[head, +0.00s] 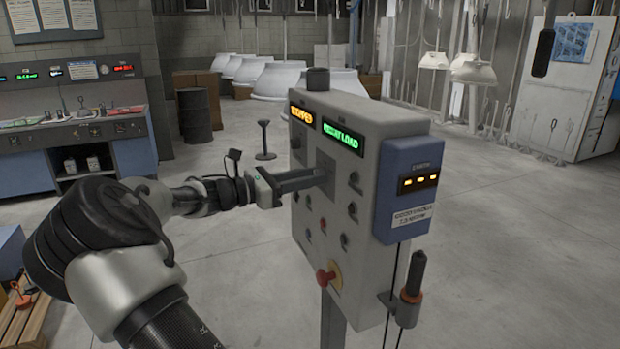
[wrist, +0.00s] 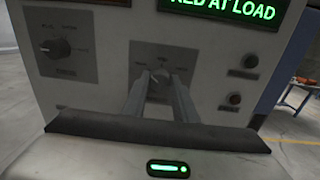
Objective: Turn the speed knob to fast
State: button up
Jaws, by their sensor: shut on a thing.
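A selector knob (wrist: 159,76) sits on a grey plate (wrist: 178,51) in the middle of the control panel (head: 300,215). My gripper (wrist: 158,84) is shut on this knob, one finger on each side, and meets the panel head-on. In the head view my gripper (head: 322,176) reaches the panel from the left, and its fingers hide the knob. The small lettering around the knob is too blurred to read surely, so I cannot tell its setting. A second, black knob (wrist: 58,48) on its own plate stands to the left in the wrist view, untouched.
Lit amber and green displays (head: 342,140) top the panel. Several small knobs or buttons and a red mushroom button (head: 327,278) lie around and below. A blue box (head: 405,190) and a black handle (head: 414,273) are at the right side. Open floor surrounds the panel.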

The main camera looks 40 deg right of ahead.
jog(key=shift+f+m+g+b, duration=0.15)
jog(key=shift+m+g+b, duration=0.2)
jog(key=shift+m+b, duration=4.6)
jog(key=shift+f+m+g+b, duration=0.25)
jog(key=shift+m+b, duration=2.6)
jog(key=shift+m, duration=4.1)
jog(key=shift+r, duration=0.2)
jog(key=o, duration=1)
jog(key=shift+o, duration=0.2)
jog(key=shift+w+a, duration=0.1)
jog(key=p+v, duration=0.2)
jog(key=v, duration=1.5)
jog(key=shift+f, duration=0.25)
